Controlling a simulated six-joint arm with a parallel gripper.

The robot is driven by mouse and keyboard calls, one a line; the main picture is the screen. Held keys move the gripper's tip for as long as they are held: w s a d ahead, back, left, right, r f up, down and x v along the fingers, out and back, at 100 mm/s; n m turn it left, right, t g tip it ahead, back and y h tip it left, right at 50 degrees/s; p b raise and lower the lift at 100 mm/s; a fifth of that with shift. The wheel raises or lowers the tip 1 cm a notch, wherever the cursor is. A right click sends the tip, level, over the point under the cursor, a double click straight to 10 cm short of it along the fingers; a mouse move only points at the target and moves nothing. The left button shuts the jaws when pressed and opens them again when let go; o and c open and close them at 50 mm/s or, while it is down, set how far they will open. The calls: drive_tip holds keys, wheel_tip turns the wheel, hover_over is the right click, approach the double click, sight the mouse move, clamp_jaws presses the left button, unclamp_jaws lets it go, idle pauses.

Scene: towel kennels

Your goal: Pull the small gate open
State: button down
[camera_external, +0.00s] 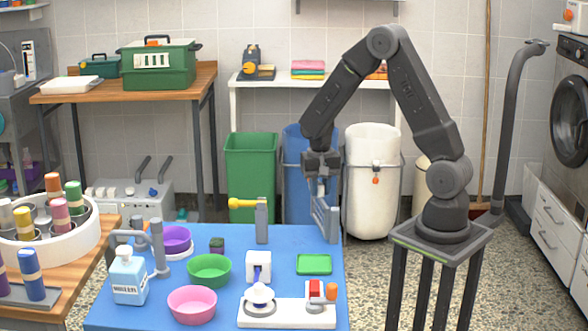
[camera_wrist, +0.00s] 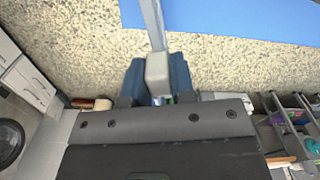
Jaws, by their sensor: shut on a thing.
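The small gate (camera_external: 333,224) is a grey frame standing upright at the right edge of the blue table. My gripper (camera_external: 319,180) points down over it and is shut on its upper part. In the wrist view my gripper (camera_wrist: 157,80) has its two dark fingers on either side of a grey block on the gate (camera_wrist: 151,22). A grey bar of the gate runs from there toward the top of that view. The gripped part is partly hidden by the fingers. I cannot tell how far the gate stands open.
The blue table (camera_external: 215,310) holds a grey post with a yellow handle (camera_external: 262,220), a green tray (camera_external: 314,264), a white scale-like device (camera_external: 262,300), bowls and a pump bottle (camera_external: 129,277). Bins (camera_external: 250,175) stand behind.

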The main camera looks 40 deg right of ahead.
drive_tip(key=shift+s+d+m, duration=0.3)
drive_tip(key=shift+d+m, duration=0.1)
drive_tip(key=shift+m, duration=0.3)
drive_tip(key=shift+s+d+m, duration=0.25)
drive_tip(key=shift+d+m, duration=0.1)
drive_tip(key=shift+m, duration=0.35)
drive_tip(key=c, duration=1)
unclamp_jaws()
drive_tip(key=shift+o, duration=0.2)
drive_tip(key=shift+r, duration=0.15)
wheel_tip(320, 180, up, 14)
drive_tip(key=shift+f, duration=0.2)
